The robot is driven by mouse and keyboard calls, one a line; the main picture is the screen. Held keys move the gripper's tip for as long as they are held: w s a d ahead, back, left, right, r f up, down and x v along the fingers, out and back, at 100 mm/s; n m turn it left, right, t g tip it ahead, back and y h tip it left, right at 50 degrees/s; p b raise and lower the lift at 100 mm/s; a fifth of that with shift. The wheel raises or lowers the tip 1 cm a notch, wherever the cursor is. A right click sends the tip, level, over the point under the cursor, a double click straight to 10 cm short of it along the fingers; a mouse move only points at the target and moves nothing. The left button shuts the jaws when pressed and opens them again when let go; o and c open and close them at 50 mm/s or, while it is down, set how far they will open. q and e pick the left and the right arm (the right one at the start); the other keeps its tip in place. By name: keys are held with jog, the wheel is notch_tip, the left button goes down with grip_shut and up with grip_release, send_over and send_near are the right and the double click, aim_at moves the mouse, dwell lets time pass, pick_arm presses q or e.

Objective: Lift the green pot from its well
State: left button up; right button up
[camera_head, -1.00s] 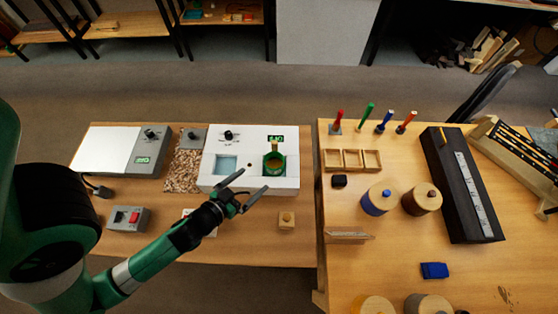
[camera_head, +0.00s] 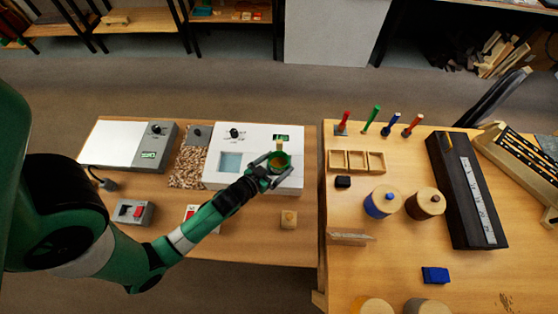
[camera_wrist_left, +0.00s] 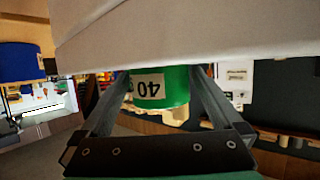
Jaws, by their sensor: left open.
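In the left wrist view, which looks upside down, the green pot (camera_wrist_left: 165,90) with a white "40" label shows between the spread fingers, and the white unit (camera_wrist_left: 190,35) fills the top. I cannot tell whether the fingers touch the pot. My right gripper is not in view.
The white unit's left well (camera_head: 231,162) is square and pale blue. A second bench (camera_head: 375,235) with jars and tools stands to the right, past a gap.

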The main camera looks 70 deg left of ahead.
pick_arm(q)
jog(key=c, duration=1.3)
jog(key=shift+o, duration=0.2)
jog(key=shift+r, duration=0.2)
jog(key=shift+r, duration=0.25)
notch_tip(320, 180, up, 3)
jog(key=shift+f+p, duration=0.2)
jog(key=shift+p, duration=0.7)
jog(key=s+d+r, duration=0.3)
jog(key=s+r, duration=0.6)
jog(key=s, duration=0.4)
jog(key=shift+s+d+r, duration=0.3)
